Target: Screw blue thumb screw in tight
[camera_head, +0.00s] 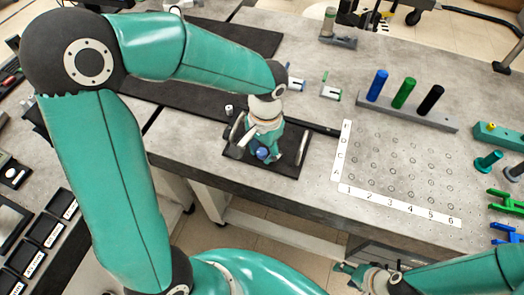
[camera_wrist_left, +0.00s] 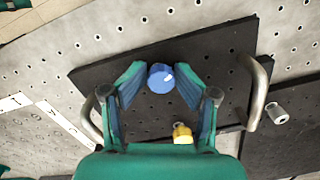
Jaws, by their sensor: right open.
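The blue thumb screw (camera_wrist_left: 160,78) stands in a black plate (camera_wrist_left: 215,50) and shows its round knob in the left wrist view. It also shows in the head view (camera_head: 262,153), low on the plate under my left gripper. My left gripper (camera_head: 263,146) points down over it. In the left wrist view its two fingertips (camera_wrist_left: 160,72) are on either side of the knob, very close to it. I cannot tell whether they touch it. The screw's shaft is hidden. My right gripper (camera_head: 358,272) is open at the bottom of the head view, away from the plate.
The plate has metal handles (camera_wrist_left: 260,92) at both sides. A yellow knob (camera_wrist_left: 182,133) lies near my left gripper's base. To the right are a lettered, numbered hole grid (camera_head: 400,165) and a stand with blue, green and black pegs (camera_head: 405,105).

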